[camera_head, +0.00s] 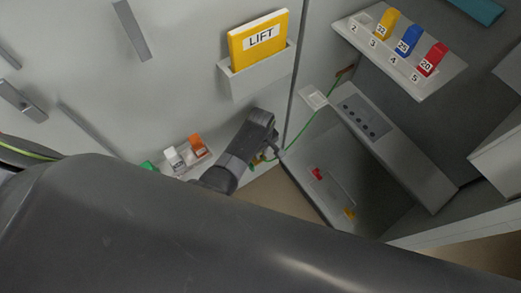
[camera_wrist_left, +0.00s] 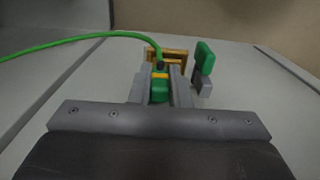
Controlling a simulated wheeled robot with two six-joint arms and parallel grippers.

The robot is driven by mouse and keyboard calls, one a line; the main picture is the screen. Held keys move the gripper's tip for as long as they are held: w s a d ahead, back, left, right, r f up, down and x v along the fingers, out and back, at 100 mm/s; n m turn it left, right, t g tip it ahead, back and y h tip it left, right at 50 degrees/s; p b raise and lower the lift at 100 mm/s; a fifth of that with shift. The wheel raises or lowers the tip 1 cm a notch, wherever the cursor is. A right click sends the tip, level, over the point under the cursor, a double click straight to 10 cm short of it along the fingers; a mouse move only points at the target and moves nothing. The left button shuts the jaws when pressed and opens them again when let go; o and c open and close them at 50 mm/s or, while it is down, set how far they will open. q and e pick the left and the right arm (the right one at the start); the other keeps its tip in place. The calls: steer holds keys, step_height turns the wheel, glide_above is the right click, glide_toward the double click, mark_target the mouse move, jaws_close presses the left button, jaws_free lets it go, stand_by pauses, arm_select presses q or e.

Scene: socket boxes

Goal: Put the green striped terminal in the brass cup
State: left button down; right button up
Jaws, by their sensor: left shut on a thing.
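The green terminal with a yellow stripe (camera_wrist_left: 159,88) is between the fingers of my left gripper (camera_wrist_left: 160,76), which is shut on it. A green cable (camera_wrist_left: 75,38) runs from its far end off to the left. The brass cup (camera_wrist_left: 180,54) is just beyond the fingertips and partly hidden by them and the cable. I cannot tell whether the terminal touches it. In the head view my left gripper (camera_head: 271,150) is low against the cabinet, and the terminal is too hidden to make out. My right gripper is not in view.
A green block (camera_wrist_left: 204,57) on a grey holder stands close right of my fingers. A small tray (camera_head: 187,160) with white and orange blocks is left of the gripper. A LIFT pocket (camera_head: 258,72) is above. A numbered shelf (camera_head: 443,78) is upper right.

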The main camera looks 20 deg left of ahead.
arm_select(q)
steer(key=shift+f, duration=0.2)
steer(key=c, duration=1.3)
jaws_free()
steer(key=shift+r+p, duration=1)
steer(key=shift+r, duration=2.75)
steer(key=shift+s, duration=0.1)
